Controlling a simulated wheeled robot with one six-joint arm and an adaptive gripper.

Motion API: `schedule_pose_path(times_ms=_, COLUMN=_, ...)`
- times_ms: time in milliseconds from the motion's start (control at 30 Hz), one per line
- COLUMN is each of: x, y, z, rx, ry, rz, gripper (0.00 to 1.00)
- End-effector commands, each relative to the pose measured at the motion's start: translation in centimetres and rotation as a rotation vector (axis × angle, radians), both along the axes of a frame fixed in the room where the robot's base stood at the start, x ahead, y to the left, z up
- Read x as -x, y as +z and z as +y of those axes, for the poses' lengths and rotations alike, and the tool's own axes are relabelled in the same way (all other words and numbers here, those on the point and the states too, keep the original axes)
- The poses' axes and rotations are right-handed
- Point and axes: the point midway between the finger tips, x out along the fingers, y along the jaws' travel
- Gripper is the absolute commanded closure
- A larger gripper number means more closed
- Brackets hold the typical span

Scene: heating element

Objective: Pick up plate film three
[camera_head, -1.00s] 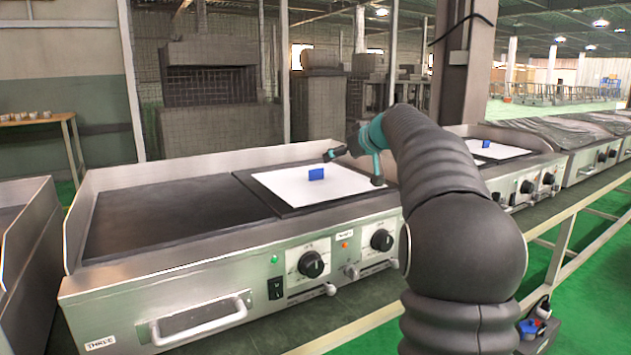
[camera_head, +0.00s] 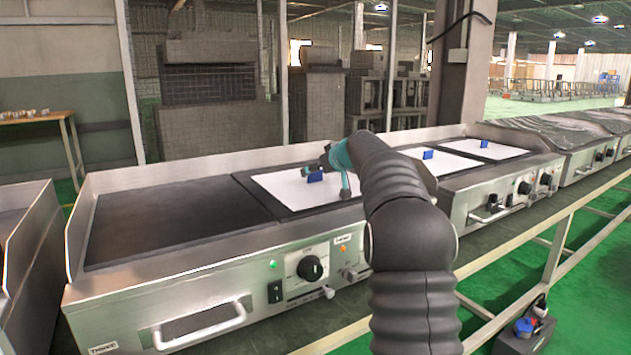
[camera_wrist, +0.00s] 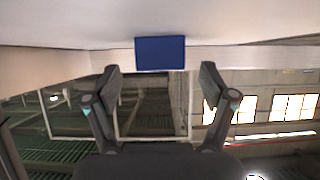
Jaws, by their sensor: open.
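The white plate film (camera_head: 278,188) lies flat on the dark right-hand plate of the griddle marked "THREE" (camera_head: 104,348). Its upright blue tab (camera_head: 315,178) stands near the middle of the sheet. In the wrist view, the blue tab (camera_wrist: 160,53) sits at top centre, in line with the gap between my fingers. My gripper (camera_wrist: 160,78) is open and empty, its fingers spread to either side of that gap. In the head view my gripper (camera_head: 317,166) is just above and beside the tab. Part of the sheet is hidden behind my arm.
Further right, another griddle carries two white sheets with blue tabs, one nearer (camera_head: 428,155) and one farther (camera_head: 485,144). The griddle's left dark surface (camera_head: 170,215) is bare. Its raised metal back wall (camera_head: 210,167) runs behind the film. Knobs (camera_head: 310,268) line the front.

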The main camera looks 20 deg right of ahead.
Motion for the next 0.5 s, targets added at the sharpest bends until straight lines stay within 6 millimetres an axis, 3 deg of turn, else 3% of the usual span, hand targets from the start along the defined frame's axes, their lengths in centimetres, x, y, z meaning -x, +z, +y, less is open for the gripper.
schedule_pose_path(times_ms=233, x=-0.32, y=-0.14, z=0.09, rx=0.0, ry=0.0, rz=-0.001, gripper=0.17)
schedule_pose_path(times_ms=267, x=-0.32, y=-0.14, z=0.1, rx=0.0, ry=0.0, rz=-0.001, gripper=0.22)
schedule_pose_path(times_ms=500, x=-0.31, y=-0.14, z=0.1, rx=0.0, ry=0.0, rz=-0.001, gripper=0.82)
